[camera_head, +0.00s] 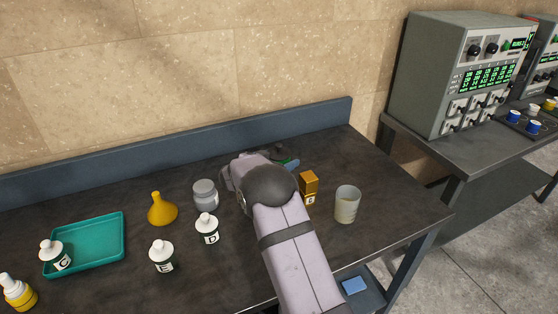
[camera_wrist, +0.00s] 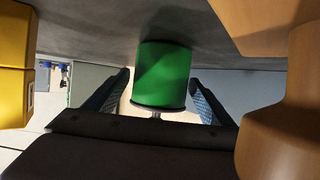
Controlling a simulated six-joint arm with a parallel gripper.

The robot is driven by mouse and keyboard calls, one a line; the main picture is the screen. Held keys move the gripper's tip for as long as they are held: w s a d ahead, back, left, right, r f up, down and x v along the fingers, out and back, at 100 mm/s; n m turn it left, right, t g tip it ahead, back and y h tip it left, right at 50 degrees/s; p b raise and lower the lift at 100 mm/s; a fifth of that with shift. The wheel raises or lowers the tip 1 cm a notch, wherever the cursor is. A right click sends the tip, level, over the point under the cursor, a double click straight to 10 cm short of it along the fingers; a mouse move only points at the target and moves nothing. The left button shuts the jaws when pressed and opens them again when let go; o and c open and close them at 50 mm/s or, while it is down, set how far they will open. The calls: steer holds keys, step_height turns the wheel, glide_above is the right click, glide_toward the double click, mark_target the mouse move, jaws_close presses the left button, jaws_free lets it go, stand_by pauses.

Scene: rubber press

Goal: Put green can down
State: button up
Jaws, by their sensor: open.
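The green can (camera_wrist: 162,72) is in the wrist view, between the two fingers of my gripper (camera_wrist: 160,78). The wrist picture is upside down, with the dark tabletop (camera_wrist: 95,22) along its top. The can's far end in the picture meets the tabletop, and it looks upright. The fingers are open, one on each side of the can, with a gap visible at the left finger. In the head view my arm hides the gripper and most or all of the can; only a small green-blue patch shows beyond the wrist.
A yellow-orange box (camera_head: 309,182) and a grey cup (camera_head: 346,204) stand right of my arm. A grey jar (camera_head: 205,195), a yellow funnel (camera_head: 162,209) and white-capped bottles D (camera_head: 207,229) and E (camera_head: 162,256) stand left. A teal tray (camera_head: 98,238) holds another bottle.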

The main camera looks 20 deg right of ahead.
steer(key=b+v, duration=0.1)
steer(key=v, duration=1.1)
steer(key=shift+r, duration=0.1)
